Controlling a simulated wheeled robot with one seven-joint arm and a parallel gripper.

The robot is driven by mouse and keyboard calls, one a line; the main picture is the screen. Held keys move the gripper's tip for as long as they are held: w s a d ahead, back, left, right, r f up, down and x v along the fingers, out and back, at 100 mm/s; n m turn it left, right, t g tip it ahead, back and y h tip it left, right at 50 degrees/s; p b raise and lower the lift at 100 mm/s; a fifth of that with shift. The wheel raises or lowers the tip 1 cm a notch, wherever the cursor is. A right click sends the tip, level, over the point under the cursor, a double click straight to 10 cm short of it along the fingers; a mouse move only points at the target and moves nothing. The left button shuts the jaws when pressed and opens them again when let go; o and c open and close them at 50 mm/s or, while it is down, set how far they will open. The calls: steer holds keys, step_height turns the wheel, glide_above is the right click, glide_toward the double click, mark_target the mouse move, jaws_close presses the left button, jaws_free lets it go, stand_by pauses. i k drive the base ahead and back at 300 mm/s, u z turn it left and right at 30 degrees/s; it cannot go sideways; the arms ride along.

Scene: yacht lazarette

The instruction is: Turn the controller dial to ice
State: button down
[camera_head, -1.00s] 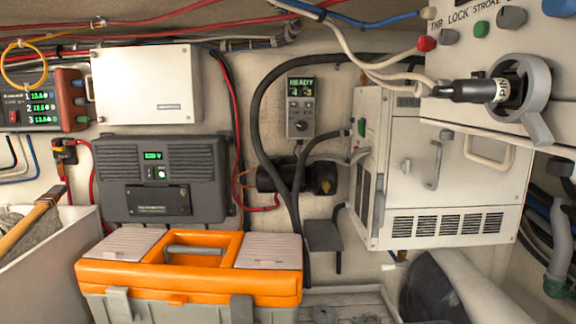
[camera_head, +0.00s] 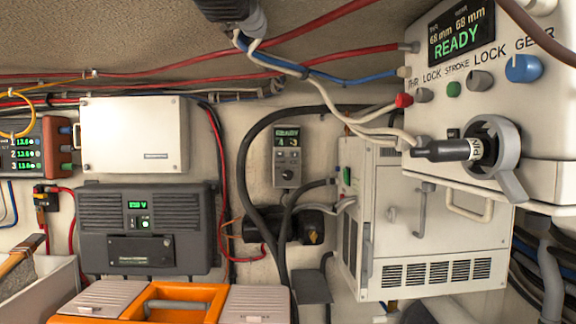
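A small grey controller (camera_head: 288,160) is mounted on the back wall near the middle of the view. The dial's pointer and any ice mark are too small to make out. My gripper is not in view, and nothing touches the controller.
A white control box (camera_head: 490,110) with knobs and a black handle juts out at upper right. A white cabinet (camera_head: 430,235) stands below it. Black hoses (camera_head: 243,170) loop beside the controller. An orange toolbox (camera_head: 130,309) lies at the bottom left.

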mark_target(287, 175)
steer(key=z, duration=0.05)
steer(key=k, duration=0.55)
steer(key=u, duration=0.55)
steer(key=i, duration=1.1)
steer(key=z, duration=0.5)
